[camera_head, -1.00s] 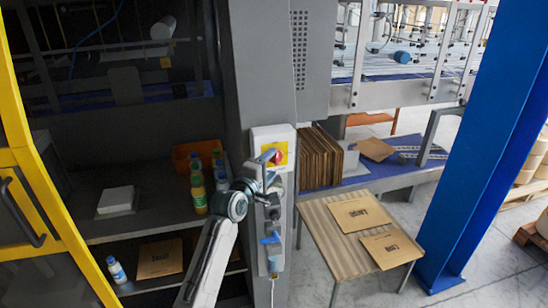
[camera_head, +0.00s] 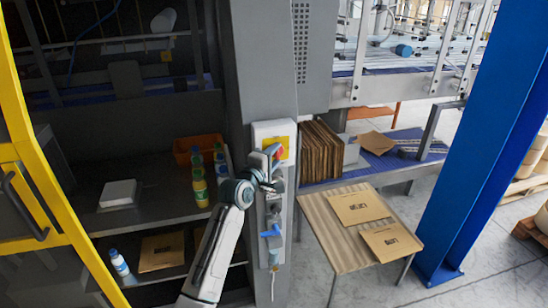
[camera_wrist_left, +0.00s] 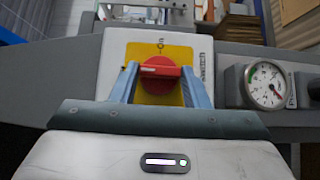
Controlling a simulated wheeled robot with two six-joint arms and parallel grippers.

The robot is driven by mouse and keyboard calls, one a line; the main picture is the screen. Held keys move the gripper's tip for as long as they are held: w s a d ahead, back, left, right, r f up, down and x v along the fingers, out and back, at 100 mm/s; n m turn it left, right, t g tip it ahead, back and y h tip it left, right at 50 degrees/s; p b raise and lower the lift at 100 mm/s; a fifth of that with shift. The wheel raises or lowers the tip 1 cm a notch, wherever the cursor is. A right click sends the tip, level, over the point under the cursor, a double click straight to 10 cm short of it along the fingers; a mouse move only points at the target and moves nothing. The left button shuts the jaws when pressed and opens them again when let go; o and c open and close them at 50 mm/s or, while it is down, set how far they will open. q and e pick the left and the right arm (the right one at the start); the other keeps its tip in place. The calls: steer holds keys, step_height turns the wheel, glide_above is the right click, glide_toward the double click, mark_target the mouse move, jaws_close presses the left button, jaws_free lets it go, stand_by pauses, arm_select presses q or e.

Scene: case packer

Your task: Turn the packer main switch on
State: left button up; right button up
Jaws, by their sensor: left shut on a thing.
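The main switch is a red rotary knob (camera_wrist_left: 160,75) on a yellow plate (camera_wrist_left: 188,53) with an "On" mark, set in a pale panel (camera_wrist_left: 113,50). The yellow plate also shows in the head view (camera_head: 283,143), on the grey column. My left gripper (camera_head: 276,156) is at the knob and partly covers it. In the left wrist view its two blue-grey fingers (camera_wrist_left: 160,82) stand either side of the knob, shut on it. The knob's red bar lies across between the fingers. My right gripper is not in view.
A pressure gauge (camera_wrist_left: 264,86) sits beside the switch panel. Blue fittings (camera_head: 270,231) hang below it. Shelves with bottles (camera_head: 199,186) and an orange bin (camera_head: 186,148) are on the left. A table with flat cartons (camera_head: 358,207) stands right, near a blue post (camera_head: 478,150).

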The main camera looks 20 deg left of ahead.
arm_select(q)
steer(key=shift+r, duration=0.1)
steer(key=m+g, duration=0.1)
steer(key=m+g+y, duration=0.1)
steer(key=shift+d+r+m+g, duration=0.1)
steer(key=shift+r+m+g, duration=0.2)
steer(key=shift+m+g, duration=0.1)
steer(key=m+g+y, duration=0.2)
steer(key=g, duration=0.1)
steer(key=shift+w+d+r+m+y, duration=0.2)
steer(key=shift+r+m+y, duration=0.1)
steer(key=shift+r, duration=0.05)
steer(key=m+g+y, duration=0.2)
steer(key=g+y, duration=0.1)
steer(key=shift+w+d+r, duration=0.1)
steer(key=shift+w+d, duration=0.05)
steer(key=shift+d, duration=0.15)
steer(key=shift+w+d+m+g+y, duration=0.1)
steer(key=shift+m+g+y, duration=0.6)
steer(key=shift+m+y, duration=0.15)
steer(key=o, duration=1)
steer(key=shift+c, duration=0.2)
